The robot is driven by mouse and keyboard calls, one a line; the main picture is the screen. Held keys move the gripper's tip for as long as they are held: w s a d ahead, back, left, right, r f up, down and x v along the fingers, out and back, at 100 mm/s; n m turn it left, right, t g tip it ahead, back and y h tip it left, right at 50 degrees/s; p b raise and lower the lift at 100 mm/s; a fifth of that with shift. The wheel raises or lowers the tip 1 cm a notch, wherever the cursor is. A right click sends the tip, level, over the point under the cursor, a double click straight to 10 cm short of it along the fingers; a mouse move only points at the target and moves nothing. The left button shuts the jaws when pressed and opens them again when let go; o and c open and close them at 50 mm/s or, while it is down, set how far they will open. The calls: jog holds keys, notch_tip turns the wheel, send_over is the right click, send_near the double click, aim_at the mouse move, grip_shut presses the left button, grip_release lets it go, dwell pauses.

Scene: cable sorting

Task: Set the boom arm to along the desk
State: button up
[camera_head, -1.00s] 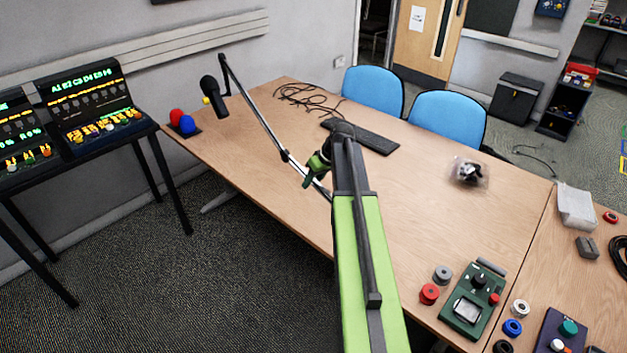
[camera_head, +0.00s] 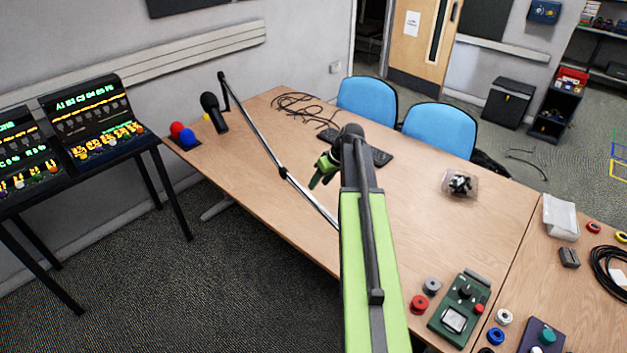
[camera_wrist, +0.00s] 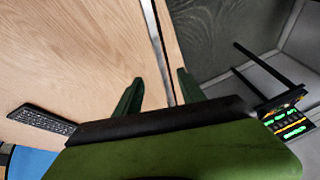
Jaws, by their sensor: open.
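The boom arm (camera_head: 255,136) is a thin silver bar with dark joints. In the head view it slants from the far left part of the desk (camera_head: 430,225) down to the near edge, where my arm hides its end. A black microphone (camera_head: 213,112) hangs at its far end. My gripper (camera_head: 318,172) has green fingers and is open above the desk, close to the bar. In the wrist view, the bar (camera_wrist: 157,45) runs between the two fingertips of my gripper (camera_wrist: 160,82). I cannot tell whether they touch it.
A black keyboard (camera_head: 378,156) and loose cables (camera_head: 300,104) lie farther back. Blue chairs (camera_head: 366,103) stand behind the desk. A green device (camera_head: 458,312) and several spools are at the near right. A rack of lit panels (camera_head: 95,125) stands left.

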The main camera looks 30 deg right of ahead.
jog(key=p+v, duration=0.4)
jog(key=v, duration=0.2)
jog(key=shift+r, duration=0.4)
jog(key=shift+s+d, duration=0.1)
jog(key=shift+s, duration=0.05)
jog(key=w+a+f+n+g+b, duration=0.1)
jog(key=w+a+f+n+b, duration=0.15)
jog(key=a, duration=1.05)
jog(key=w+a+f+n+g+b, duration=0.1)
jog(key=w+a+f+n+b, duration=0.15)
jog(key=a, duration=1.05)
jog(key=s+a+f+g+b, duration=0.1)
jog(key=s+a+f, duration=0.2)
jog(key=s+a, duration=0.5)
jog(key=s+a+f+m+g+h, duration=0.1)
jog(key=s+a+m+h, duration=0.1)
jog(key=s+m, duration=0.3)
jog(key=shift+s+a, duration=0.4)
